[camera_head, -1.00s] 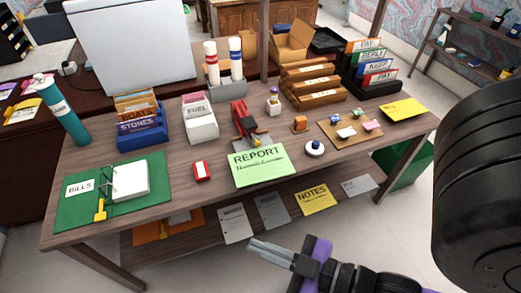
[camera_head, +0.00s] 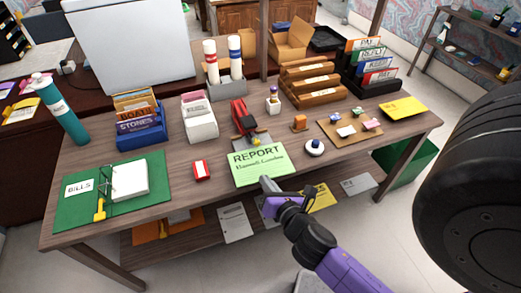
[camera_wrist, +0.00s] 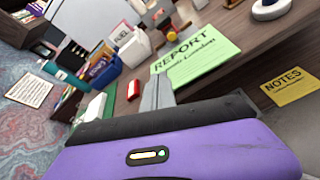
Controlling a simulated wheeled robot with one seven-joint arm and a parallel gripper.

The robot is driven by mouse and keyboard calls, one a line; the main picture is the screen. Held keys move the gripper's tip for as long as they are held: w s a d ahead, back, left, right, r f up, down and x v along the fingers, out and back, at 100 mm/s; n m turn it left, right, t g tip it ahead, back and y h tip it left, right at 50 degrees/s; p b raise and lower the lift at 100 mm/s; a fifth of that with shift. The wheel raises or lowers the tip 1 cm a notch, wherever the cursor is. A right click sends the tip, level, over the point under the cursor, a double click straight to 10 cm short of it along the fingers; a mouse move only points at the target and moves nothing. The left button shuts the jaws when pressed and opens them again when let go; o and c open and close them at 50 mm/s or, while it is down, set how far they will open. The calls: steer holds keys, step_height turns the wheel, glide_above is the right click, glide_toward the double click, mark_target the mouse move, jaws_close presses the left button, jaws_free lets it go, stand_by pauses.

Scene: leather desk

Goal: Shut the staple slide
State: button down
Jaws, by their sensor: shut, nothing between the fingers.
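The red stapler (camera_head: 240,115) stands upright near the middle of the desk, behind the green REPORT sheet (camera_head: 260,165). A grey metal part, seemingly its staple slide (camera_head: 262,138), extends from its base toward the sheet, with a small yellow bit near it. The stapler also shows at the top of the wrist view (camera_wrist: 160,16), cut by the frame edge. My gripper (camera_head: 265,181) is shut and empty at the desk's front edge, just in front of the sheet and apart from the stapler. Its fingers (camera_wrist: 157,94) point toward the sheet in the wrist view.
A red-and-white box (camera_head: 201,171) lies left of the sheet. A white round holder (camera_head: 314,148) and an orange block (camera_head: 299,123) stand to the right. The green BILLS binder (camera_head: 75,212) fills the left front. A lower shelf holds a yellow NOTES sheet (camera_wrist: 290,88).

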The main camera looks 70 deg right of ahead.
mark_target(258, 145)
steer(key=w+d+f+n+p, duration=0.1)
steer(key=w+d, duration=0.1)
steer(key=d, duration=0.2)
steer(key=w+d+f+n+g+p, duration=0.1)
steer(key=w+d, duration=0.1)
steer(key=d, duration=0.3)
steer(key=w+d+f+n+h+p, duration=0.1)
steer(key=w+d, duration=0.2)
steer(key=d, duration=0.2)
steer(key=shift+d+f+n+g, duration=0.15)
steer(key=shift+f+n+g, duration=0.15)
steer(key=shift+f, duration=0.1)
